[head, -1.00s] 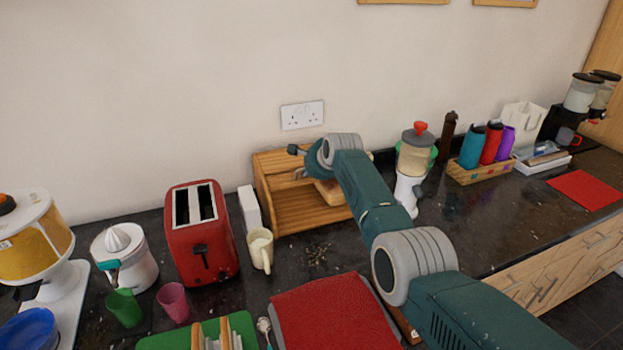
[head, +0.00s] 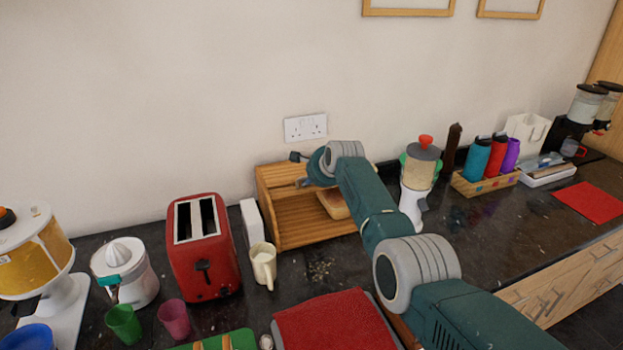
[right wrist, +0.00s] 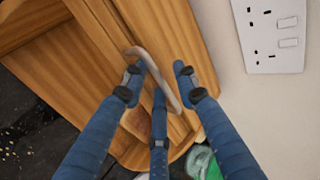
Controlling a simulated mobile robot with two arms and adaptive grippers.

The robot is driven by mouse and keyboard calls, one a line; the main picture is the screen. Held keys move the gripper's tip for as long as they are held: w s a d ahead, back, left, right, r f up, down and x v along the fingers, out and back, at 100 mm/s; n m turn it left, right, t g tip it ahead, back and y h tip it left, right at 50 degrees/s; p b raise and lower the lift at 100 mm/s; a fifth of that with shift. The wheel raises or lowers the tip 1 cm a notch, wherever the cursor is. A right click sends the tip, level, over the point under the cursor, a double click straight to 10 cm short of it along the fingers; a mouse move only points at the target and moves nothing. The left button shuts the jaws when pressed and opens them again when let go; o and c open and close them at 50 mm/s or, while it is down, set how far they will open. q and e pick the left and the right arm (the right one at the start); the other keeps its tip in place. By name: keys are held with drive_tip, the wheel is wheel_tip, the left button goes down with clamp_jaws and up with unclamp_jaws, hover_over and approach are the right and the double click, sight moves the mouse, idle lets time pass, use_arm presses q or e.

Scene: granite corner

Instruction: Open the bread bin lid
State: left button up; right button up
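The wooden bread bin (head: 268,212) stands against the wall in the head view. Its front is open and shows a slatted inside with bread (head: 333,204). In the right wrist view its lid (right wrist: 180,35) is a wooden panel with a curved metal handle (right wrist: 152,72). My right gripper (right wrist: 160,82) has its blue fingers spread on both sides of the handle, with a gap between the tips. I cannot tell whether a finger touches it. In the head view my right wrist hides part of the bin's top. My left gripper is not in view.
A wall socket (head: 305,127) is close above the bin. A cream mug (head: 263,264), a white box (head: 252,221) and a red toaster (head: 202,247) stand to the left. A white blender (head: 419,180) stands to the right. Crumbs lie on the dark counter in front.

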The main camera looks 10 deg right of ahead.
drive_tip(key=shift+s+f, duration=0.1)
drive_tip(key=shift+f, duration=0.05)
drive_tip(key=v, duration=1.2)
idle(0.5)
